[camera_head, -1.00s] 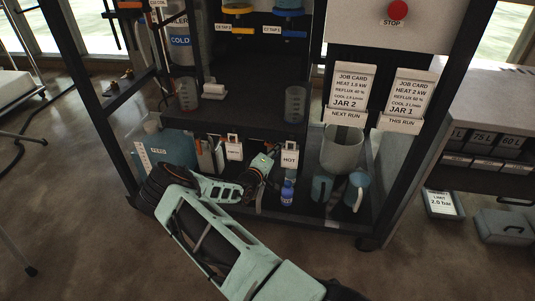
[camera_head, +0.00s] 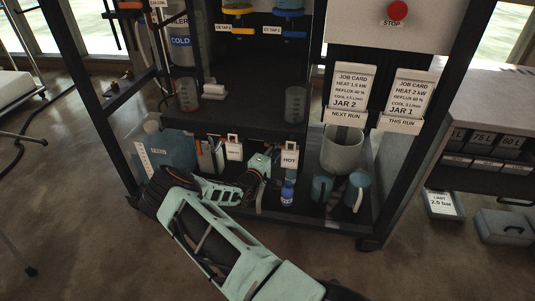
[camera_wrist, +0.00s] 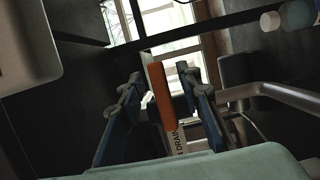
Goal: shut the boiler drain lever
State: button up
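The drain lever (camera_wrist: 162,104) is a flat orange handle, upright in the wrist view, with a tag reading DRAIN (camera_wrist: 180,139) just below it. My gripper (camera_wrist: 161,78) has its two blue fingers apart, one on each side of the lever. In the head view my wrist (camera_head: 262,164) reaches into the lower shelf by the HOT tag (camera_head: 289,158). The fingers and the lever cannot be made out there.
A blue-grey container (camera_head: 172,150) stands left of my wrist. A small blue bottle (camera_head: 287,193), a large grey beaker (camera_head: 341,150) and two blue-grey mugs (camera_head: 357,190) stand to the right. Dark frame posts (camera_head: 97,95) flank the shelf. A pale metal bar (camera_wrist: 285,97) runs at right in the wrist view.

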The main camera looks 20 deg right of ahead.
jog(key=v, duration=0.7)
jog(key=shift+s+d+p, duration=0.35)
jog(key=shift+s+p, duration=0.05)
jog(key=shift+p, duration=0.05)
